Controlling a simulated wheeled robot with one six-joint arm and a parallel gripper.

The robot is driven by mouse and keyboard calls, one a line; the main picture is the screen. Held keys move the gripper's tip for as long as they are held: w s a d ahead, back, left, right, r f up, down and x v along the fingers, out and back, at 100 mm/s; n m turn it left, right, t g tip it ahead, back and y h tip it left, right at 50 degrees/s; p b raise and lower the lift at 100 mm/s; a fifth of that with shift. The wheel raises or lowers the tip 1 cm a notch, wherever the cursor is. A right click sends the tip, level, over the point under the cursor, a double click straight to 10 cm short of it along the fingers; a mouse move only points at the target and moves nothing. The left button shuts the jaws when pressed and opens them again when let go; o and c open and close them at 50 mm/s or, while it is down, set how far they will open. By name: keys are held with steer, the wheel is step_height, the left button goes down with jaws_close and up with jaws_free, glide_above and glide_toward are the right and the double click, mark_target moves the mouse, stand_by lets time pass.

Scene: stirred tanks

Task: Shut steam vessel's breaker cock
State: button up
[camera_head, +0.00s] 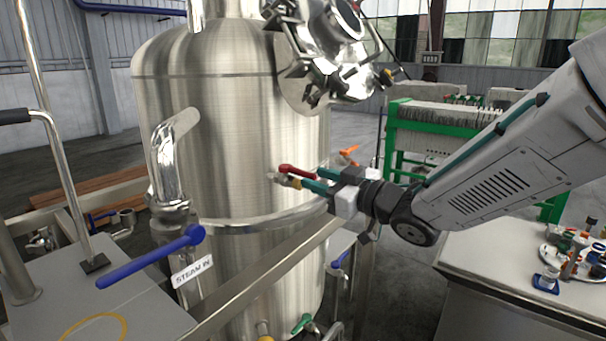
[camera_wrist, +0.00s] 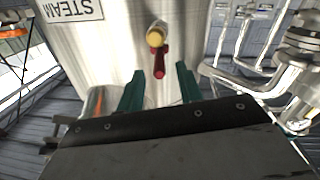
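The steam vessel (camera_head: 245,130) is a tall brushed-steel tank in the middle of the head view. In the wrist view its wall (camera_wrist: 110,45) carries an upside-down label (camera_wrist: 75,8) reading STEAM. A small cock with a red lever (camera_head: 298,171) and a brass-yellow body sticks out from the vessel wall; I take it for the breaker cock. In the wrist view its red lever (camera_wrist: 158,64) hangs from the brass end (camera_wrist: 155,36). My gripper (camera_head: 313,179) is open, its teal fingers apart on either side of the lever's line. I cannot tell whether they touch it.
A blue lever (camera_head: 150,257) with a STEAM IN tag (camera_head: 192,271) stands at the front left on a steel pipe. A steel rail (camera_head: 255,290) runs before the vessel. A cluttered bench (camera_head: 500,270) is at right. A green-framed press (camera_head: 450,130) stands behind.

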mark_target(287, 168)
steer(key=x, duration=0.5)
steer(key=shift+w, duration=0.1)
jaws_close()
